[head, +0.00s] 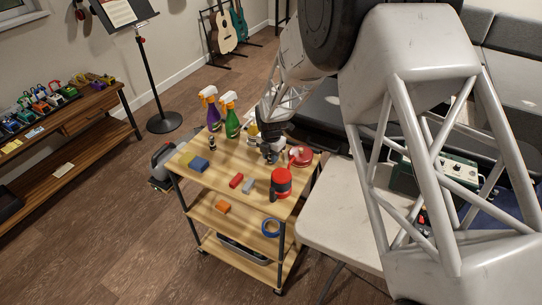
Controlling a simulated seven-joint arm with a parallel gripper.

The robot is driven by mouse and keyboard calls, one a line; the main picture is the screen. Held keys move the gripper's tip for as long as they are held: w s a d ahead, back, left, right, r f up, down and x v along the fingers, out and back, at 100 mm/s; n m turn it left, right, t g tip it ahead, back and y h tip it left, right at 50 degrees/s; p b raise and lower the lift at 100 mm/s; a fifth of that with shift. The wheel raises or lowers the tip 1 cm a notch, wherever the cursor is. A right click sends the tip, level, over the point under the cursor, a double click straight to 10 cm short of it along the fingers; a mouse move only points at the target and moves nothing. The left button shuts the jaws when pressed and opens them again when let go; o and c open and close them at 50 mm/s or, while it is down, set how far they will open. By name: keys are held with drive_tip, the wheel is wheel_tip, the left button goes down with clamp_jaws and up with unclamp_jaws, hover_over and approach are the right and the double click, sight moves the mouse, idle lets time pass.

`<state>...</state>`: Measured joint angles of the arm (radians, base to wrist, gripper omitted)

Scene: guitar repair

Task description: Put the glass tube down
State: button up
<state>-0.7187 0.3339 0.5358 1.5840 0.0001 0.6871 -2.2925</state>
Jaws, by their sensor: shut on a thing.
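My gripper (271,156) is at the back right part of the wooden cart's top (222,170), pointing down and low over it. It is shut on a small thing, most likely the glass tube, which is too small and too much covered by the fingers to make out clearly. I cannot tell whether the held thing touches the cart top.
Purple (212,112) and green (231,120) spray bottles and a small dark bottle (212,143) stand left of my gripper. A red can (281,182), a red round item (301,156), and red (236,181), grey (249,186) and blue (199,164) blocks are nearby. The cart's middle has bare room.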

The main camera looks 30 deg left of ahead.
drive_tip(key=shift+f, duration=0.15)
drive_tip(key=o, duration=0.7)
drive_tip(key=shift+o, duration=0.2)
drive_tip(key=shift+r, duration=0.2)
wheel_tip(320, 180, up, 12)
idle(0.3)
idle(0.8)
